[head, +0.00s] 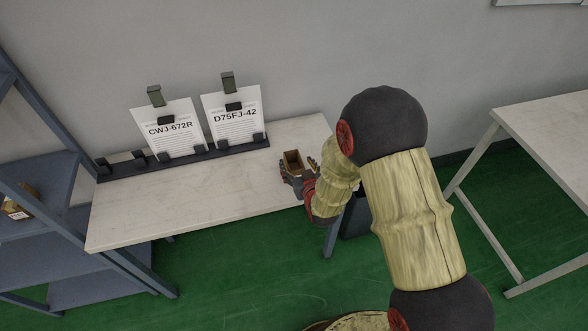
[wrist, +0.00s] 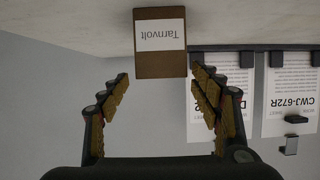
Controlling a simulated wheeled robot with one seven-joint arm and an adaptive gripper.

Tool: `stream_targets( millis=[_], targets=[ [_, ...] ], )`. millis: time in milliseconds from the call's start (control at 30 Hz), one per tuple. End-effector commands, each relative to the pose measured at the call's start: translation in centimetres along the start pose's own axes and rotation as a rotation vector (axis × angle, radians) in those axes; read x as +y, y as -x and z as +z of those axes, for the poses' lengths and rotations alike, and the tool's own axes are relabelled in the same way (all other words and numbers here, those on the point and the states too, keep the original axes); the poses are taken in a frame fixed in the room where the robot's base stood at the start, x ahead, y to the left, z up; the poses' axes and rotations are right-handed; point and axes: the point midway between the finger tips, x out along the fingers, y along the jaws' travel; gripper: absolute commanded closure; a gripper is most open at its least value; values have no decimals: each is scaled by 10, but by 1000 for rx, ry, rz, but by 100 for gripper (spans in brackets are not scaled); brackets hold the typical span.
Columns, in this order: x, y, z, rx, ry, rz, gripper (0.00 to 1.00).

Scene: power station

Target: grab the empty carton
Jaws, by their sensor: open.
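The carton (head: 293,162) is a small brown open-topped box standing on the pale table (head: 190,205) near its right end. In the wrist view the carton (wrist: 160,62) appears upside down, with a white label reading "Tarnvolt". My gripper (head: 299,172) is beside the carton at the table's right side, partly hidden by my arm. In the wrist view my gripper (wrist: 160,88) is open, its fingers apart on either side of the line to the carton. The carton lies just beyond the fingertips, and no finger clearly touches it. The carton's inside looks dark and I cannot see its bottom.
Two clipped sheets, CWJ-672R (head: 170,130) and D75FJ-42 (head: 235,117), stand in a dark rack (head: 190,158) along the wall. A blue shelf (head: 50,235) with a small box (head: 15,209) is at left. Another table (head: 550,130) is at right.

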Motion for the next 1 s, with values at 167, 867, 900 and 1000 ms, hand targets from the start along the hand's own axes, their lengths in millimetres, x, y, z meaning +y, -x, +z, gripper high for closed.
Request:
stream_targets(
  millis=[167,867,900,1000],
  targets=[
    [-2,-27,1,-2,0,0,36],
    [-2,-33,-2,-2,0,0,60],
    [-2,-33,-2,-2,0,0,62],
    [-2,-33,-2,-2,0,0,68]
  ],
)
